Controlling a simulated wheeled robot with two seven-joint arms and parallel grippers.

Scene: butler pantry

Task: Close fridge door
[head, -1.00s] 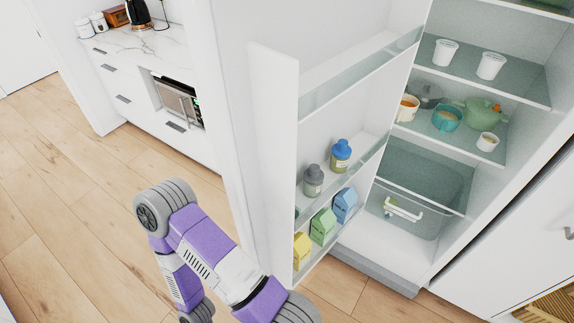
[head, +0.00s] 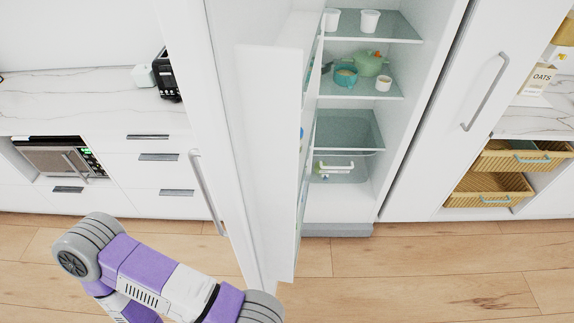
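The fridge door (head: 267,165) stands open and is seen nearly edge-on, left of the fridge's interior. A long vertical handle (head: 207,190) shows on the left side of the door. The fridge (head: 410,120) is open, with glass shelves and a clear drawer (head: 343,170) in view. The door's inner shelves are mostly hidden by its edge. My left arm's purple, white and grey links come in at the lower left, in front of the door's lower part. My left gripper is out of frame, and so is my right gripper.
White cups (head: 370,20), a teal pot (head: 346,77) and a green pot (head: 371,64) stand on the fridge shelves. A counter with a microwave (head: 57,158) is at left. Wicker drawers (head: 488,189) are at right. The wooden floor (head: 420,275) before the fridge is clear.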

